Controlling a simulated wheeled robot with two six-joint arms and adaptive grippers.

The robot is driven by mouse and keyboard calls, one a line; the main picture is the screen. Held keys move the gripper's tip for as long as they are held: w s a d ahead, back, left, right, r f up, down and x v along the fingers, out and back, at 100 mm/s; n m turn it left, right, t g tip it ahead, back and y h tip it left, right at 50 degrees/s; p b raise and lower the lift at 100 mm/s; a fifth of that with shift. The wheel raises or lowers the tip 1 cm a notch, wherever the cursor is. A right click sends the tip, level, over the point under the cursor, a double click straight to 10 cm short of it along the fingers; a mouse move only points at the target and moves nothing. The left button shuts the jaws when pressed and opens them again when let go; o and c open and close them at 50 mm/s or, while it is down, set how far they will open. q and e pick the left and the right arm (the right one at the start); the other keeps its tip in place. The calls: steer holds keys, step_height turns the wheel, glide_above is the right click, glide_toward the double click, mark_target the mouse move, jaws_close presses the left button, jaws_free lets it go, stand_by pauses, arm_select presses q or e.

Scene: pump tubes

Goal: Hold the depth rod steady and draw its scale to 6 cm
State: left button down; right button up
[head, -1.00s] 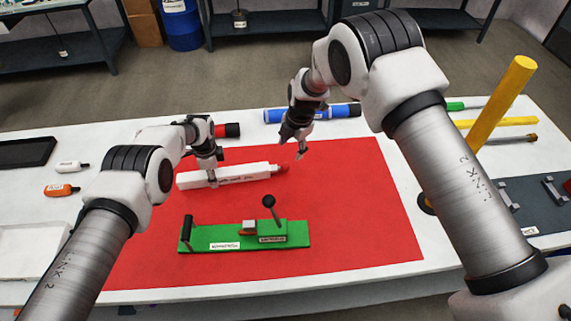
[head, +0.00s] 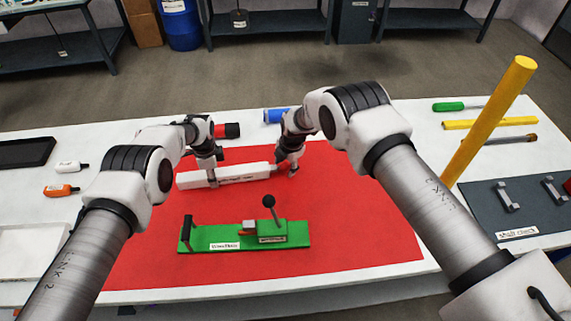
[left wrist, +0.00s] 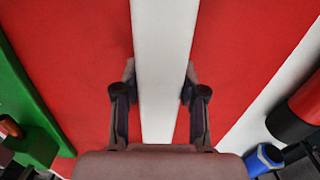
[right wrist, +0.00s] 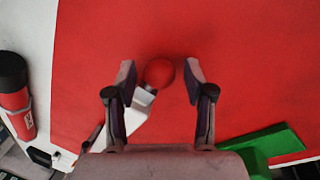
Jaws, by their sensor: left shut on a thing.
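The depth rod is a long white bar (head: 243,174) lying on the red mat (head: 345,210). My left gripper (head: 213,180) is shut on its left part; in the left wrist view the fingers close on both sides of the white bar (left wrist: 165,60). A red knob (right wrist: 159,73) on a short metal neck ends the rod. My right gripper (right wrist: 159,85) is open, with a finger on each side of the knob and gaps showing. In the head view the right gripper (head: 291,172) covers the knob. The scale marks are too small to read.
A green fixture (head: 215,236) with a black-knobbed lever stands in front of the rod. A red-and-black cylinder (head: 228,130) and a blue one (head: 275,115) lie behind. A yellow post (head: 490,120) rises at the right. The mat's right side is clear.

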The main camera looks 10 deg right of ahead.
mark_target(302, 168)
jaws_close()
steer(key=d, duration=0.6)
steer(key=shift+d, duration=0.1)
steer(key=shift+o, duration=1.8)
jaws_free()
steer(key=shift+r, duration=0.1)
step_height(302, 168, up, 12)
steer(key=s+d, duration=0.1)
steer(key=s, duration=0.1)
